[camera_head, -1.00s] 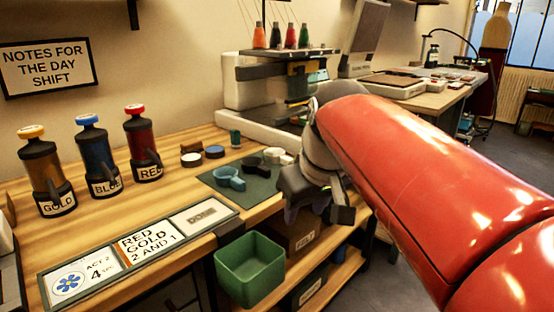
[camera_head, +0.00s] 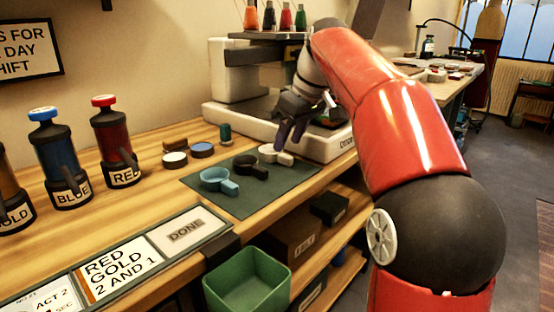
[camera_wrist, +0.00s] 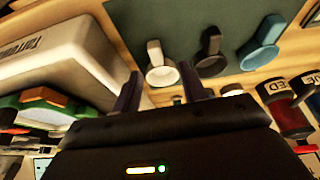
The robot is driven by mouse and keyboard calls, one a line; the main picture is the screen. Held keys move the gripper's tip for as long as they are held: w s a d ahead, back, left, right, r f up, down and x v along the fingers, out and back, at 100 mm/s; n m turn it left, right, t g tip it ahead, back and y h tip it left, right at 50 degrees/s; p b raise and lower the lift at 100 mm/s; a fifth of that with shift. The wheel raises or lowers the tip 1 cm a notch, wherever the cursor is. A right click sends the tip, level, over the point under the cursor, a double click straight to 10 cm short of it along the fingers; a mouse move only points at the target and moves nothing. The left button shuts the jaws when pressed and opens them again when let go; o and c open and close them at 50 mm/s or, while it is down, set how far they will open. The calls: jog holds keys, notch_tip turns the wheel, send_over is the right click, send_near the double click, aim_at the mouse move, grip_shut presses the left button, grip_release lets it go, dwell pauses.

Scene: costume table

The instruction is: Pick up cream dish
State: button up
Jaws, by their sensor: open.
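The cream dish (camera_head: 272,153), a small round cup with a short handle, sits on the dark green mat (camera_head: 252,198) near the white machine's base. It also shows in the wrist view (camera_wrist: 160,72), just beyond my fingertips. A black dish (camera_head: 250,168) and a light blue dish (camera_head: 217,180) lie beside it on the mat. My gripper (camera_head: 290,135) is open and empty, right above and beside the cream dish in the head view. In the wrist view my two fingers (camera_wrist: 160,90) stand apart, with the dish ahead of the gap. I cannot tell whether they touch it.
Red (camera_head: 116,145) and blue (camera_head: 59,160) dispensers stand at left. Small round pots (camera_head: 202,150) sit behind the mat. A green bin (camera_head: 247,285) is below the table edge.

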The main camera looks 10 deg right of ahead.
aim_at(283, 154)
jog(key=x, duration=0.4)
jog(key=shift+w+d+f+b, duration=0.1)
jog(key=shift+w+f+b, duration=0.05)
jog(key=shift+b, duration=0.2)
jog(key=shift+c, duration=0.4)
grip_shut()
